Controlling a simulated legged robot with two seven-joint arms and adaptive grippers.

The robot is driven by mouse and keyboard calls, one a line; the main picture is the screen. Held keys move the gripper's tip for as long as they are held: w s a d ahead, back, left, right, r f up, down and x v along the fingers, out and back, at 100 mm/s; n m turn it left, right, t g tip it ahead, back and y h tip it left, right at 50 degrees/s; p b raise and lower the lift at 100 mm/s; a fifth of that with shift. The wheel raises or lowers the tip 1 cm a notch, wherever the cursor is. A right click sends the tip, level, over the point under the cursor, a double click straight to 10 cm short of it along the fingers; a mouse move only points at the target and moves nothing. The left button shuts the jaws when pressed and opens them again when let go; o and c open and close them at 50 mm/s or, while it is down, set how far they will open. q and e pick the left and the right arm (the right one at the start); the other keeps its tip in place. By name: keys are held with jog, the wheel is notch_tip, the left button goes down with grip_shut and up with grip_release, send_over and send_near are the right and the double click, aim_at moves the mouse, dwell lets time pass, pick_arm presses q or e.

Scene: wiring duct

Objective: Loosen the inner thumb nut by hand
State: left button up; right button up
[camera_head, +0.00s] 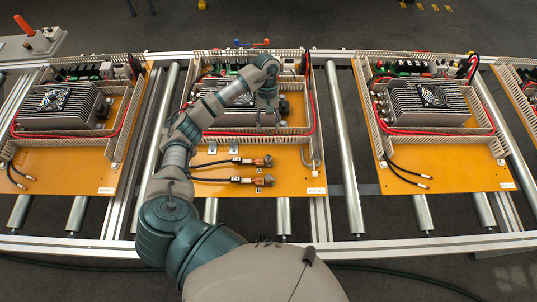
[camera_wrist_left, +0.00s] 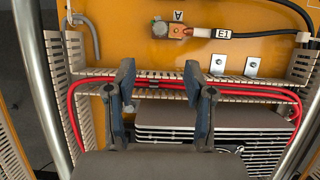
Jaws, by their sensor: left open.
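Two dark cables end in orange-copper lugs on the orange panel of the middle unit, marked A (camera_head: 262,161) and B (camera_head: 264,181). The A terminal with its small knob-like nut (camera_wrist_left: 159,28) shows at the top of the left wrist view, beside a cable tagged E1 (camera_wrist_left: 222,33). Which nut is the inner one is not marked; A is nearer the heat sink. My left gripper (camera_wrist_left: 161,85) is open and empty, fingers apart over the slotted duct and red cables, clear of the A terminal. In the head view it (camera_head: 268,103) hangs over the unit, fingertips hard to make out. My right gripper is not in view.
The finned heat sink (camera_wrist_left: 190,145) lies beneath the fingers in the wrist view. Slotted duct walls (camera_wrist_left: 95,73) and red cables (camera_wrist_left: 250,82) border it. Two metal tabs (camera_wrist_left: 234,64) sit on the panel. Similar units (camera_head: 433,168) stand on the roller conveyor to either side.

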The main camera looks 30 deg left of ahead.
aim_at(268, 157)
pick_arm(q)
jog(key=p+x, duration=0.1)
jog(key=x, duration=1.3)
jog(key=shift+a+f, duration=0.1)
jog(key=shift+f, duration=0.2)
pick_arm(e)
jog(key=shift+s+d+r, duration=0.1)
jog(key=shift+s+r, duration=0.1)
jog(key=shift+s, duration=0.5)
pick_arm(q)
grip_shut()
